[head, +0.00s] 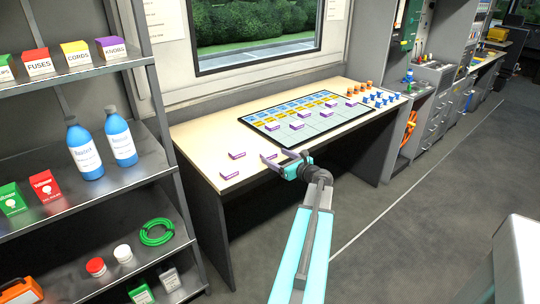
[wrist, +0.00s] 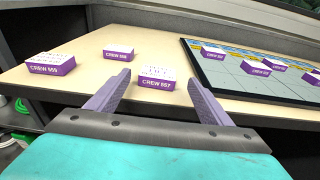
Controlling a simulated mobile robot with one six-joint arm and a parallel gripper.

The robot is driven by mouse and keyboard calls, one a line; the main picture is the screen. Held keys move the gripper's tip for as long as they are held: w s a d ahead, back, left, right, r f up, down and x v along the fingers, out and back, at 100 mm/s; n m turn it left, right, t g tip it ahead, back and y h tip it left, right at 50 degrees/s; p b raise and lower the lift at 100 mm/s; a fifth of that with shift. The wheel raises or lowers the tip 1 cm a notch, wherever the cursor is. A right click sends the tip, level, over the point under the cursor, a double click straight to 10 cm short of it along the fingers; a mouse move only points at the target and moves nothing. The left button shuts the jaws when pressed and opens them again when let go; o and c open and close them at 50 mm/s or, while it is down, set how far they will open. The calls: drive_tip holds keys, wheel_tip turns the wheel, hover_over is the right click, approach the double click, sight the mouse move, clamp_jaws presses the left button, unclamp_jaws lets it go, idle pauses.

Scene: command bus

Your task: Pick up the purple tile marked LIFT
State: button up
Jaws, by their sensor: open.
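My gripper (head: 279,156) is open over the near edge of the table, with its two fingers spread; the wrist view shows it too (wrist: 159,80). A purple tile with a white top, its front reading CREW 557 (wrist: 155,84), lies on the table ahead, between the fingertips in that picture. Its top print is too small to read. Two more such tiles lie beyond and to the left, one marked CREW 559 (wrist: 50,69) and another CREW tile (wrist: 118,56). In the head view, two loose tiles (head: 236,155) (head: 230,175) show left of my gripper. I cannot read LIFT on any tile.
A dark-framed board (head: 330,122) with blue and yellow cards and several purple tiles lies right of the loose tiles. Orange and blue pieces (head: 378,97) stand at the table's far right. A shelf (head: 60,206) with bottles and boxes stands at left.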

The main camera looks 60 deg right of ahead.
sight(272, 155)
drive_tip(key=shift+w, duration=0.1)
drive_tip(key=shift+p+x, duration=0.5)
drive_tip(key=shift+x, duration=2.05)
drive_tip(key=shift+f, duration=0.1)
drive_tip(key=shift+a, duration=0.1)
drive_tip(key=shift+c, duration=0.5)
drive_tip(key=c, duration=1.1)
